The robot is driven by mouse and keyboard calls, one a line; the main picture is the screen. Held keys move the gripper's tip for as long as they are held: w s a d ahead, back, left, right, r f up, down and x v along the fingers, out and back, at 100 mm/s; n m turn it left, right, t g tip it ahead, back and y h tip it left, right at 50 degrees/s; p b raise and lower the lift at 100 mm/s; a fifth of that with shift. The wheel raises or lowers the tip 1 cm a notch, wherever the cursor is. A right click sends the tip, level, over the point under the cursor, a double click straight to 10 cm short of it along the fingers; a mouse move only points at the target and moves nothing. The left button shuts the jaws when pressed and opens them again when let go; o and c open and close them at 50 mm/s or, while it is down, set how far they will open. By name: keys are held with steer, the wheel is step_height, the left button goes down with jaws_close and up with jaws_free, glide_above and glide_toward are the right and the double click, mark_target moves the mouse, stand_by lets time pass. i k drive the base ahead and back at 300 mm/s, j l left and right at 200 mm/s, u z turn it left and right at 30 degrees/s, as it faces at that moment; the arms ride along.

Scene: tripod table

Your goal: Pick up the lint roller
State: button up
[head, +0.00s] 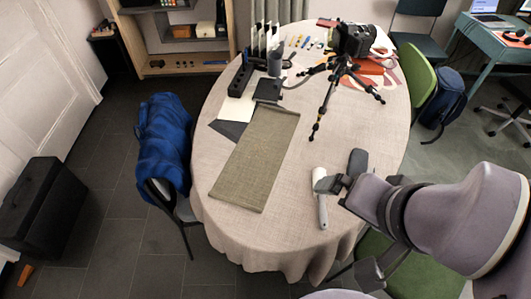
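A slim white object that looks like the lint roller (323,213) lies on the cloth-covered table (215,160), near its front edge, with its handle end toward me. My gripper (339,170) is just right of its upper part. The two dark fingers are spread apart, one upright at the right and one reaching left to the roller. The left finger overlaps the roller's edge in the picture; I cannot tell whether they touch. Nothing shows between the fingers.
A green-grey runner (255,158) lies left of the roller. A dark organiser (240,77) stands at the back left. A chair with a blue jacket (163,140) is beside the table. Cloth around the roller's left is bare.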

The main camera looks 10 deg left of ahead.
mark_target(317, 173)
steer(key=i+j+z, duration=0.15)
steer(key=z, duration=0.25)
steer(key=i+j+z, duration=0.15)
steer(key=j+z, duration=0.25)
steer(key=l, duration=0.1)
